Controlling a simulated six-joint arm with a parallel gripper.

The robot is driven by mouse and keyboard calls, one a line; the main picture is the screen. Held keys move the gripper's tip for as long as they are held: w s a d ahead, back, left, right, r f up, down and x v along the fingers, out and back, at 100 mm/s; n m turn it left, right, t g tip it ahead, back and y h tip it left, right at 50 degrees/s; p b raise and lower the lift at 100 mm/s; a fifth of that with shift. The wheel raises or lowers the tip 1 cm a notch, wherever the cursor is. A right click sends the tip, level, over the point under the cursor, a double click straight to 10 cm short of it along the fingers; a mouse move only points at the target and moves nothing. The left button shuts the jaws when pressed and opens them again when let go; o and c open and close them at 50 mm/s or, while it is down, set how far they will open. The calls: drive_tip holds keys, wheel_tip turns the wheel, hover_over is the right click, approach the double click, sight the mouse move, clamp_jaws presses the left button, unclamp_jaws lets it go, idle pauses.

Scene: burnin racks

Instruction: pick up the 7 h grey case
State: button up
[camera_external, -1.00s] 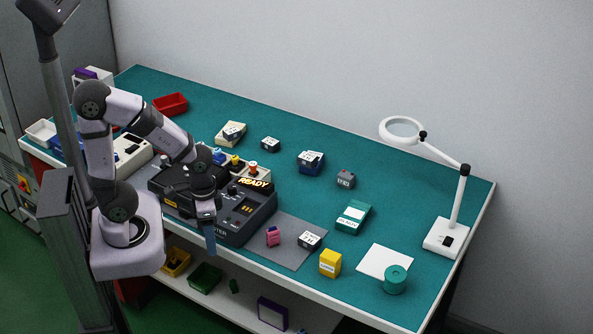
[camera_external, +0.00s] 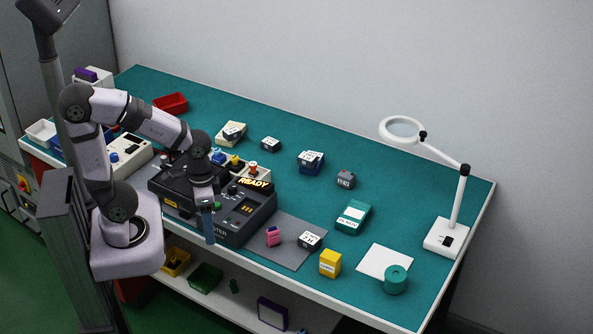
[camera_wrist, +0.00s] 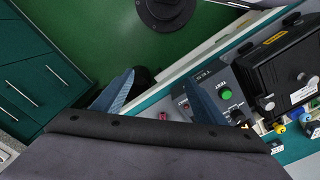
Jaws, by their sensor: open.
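A small grey case (camera_external: 346,179) stands on the teal table mat right of centre in the external view. Its face marking is too small to read, so I cannot confirm 7 h. Several other small dark cases with white tops sit nearby: one alone (camera_external: 270,144), one on a cream block (camera_external: 234,130), one on a blue block (camera_external: 312,158) and one on the grey pad (camera_external: 309,240). My gripper (camera_external: 208,228) is open and empty, pointing down by the tester's front left, far from these cases. A blue finger (camera_wrist: 116,90) shows in the wrist view.
The black tester (camera_external: 248,213) with a READY display stands right beside my gripper. A pink item (camera_external: 273,236), yellow box (camera_external: 330,263), green box (camera_external: 352,217) and magnifier lamp (camera_external: 446,235) stand to the right. Clear mat lies around the grey case.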

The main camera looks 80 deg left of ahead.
drive_tip(key=w+a+m+y+b, duration=0.1)
drive_tip(key=w+a+m+y, duration=0.1)
drive_tip(key=m, duration=0.3)
drive_tip(key=w+a+f+m+t+y+b, duration=0.1)
drive_tip(key=w+m+y+b, duration=0.1)
drive_tip(key=w+m+y, duration=0.1)
drive_tip(key=w+a+f+m+t+y+b, duration=0.1)
drive_tip(key=w+a+m+y+b, duration=0.1)
drive_tip(key=w+m, duration=0.2)
drive_tip(key=shift+w+a+f+m+y, duration=0.1)
drive_tip(key=shift+w+a+m+y, duration=0.1)
drive_tip(key=shift+m, duration=0.6)
drive_tip(key=shift+w+a+m+y, duration=0.1)
drive_tip(key=shift+a+m, duration=0.05)
drive_tip(key=shift+m, duration=0.65)
drive_tip(key=w+d+r+m+t+y+b, duration=0.1)
drive_tip(key=w+d+r+m+t+b, duration=0.15)
drive_tip(key=w+d+m+t, duration=0.85)
drive_tip(key=m+g, duration=0.2)
drive_tip(key=g, duration=0.1)
approach(307, 240)
drive_tip(key=x, duration=0.3)
drive_tip(key=shift+w+a+r, duration=0.1)
drive_tip(key=shift+a, duration=0.05)
drive_tip(key=shift+f, duration=0.35)
drive_tip(key=shift+p+x, duration=0.5)
drive_tip(key=shift+x, duration=1.15)
drive_tip(key=shift+p+x, duration=0.6)
drive_tip(key=shift+x, duration=1.45)
drive_tip(key=shift+r, duration=0.15)
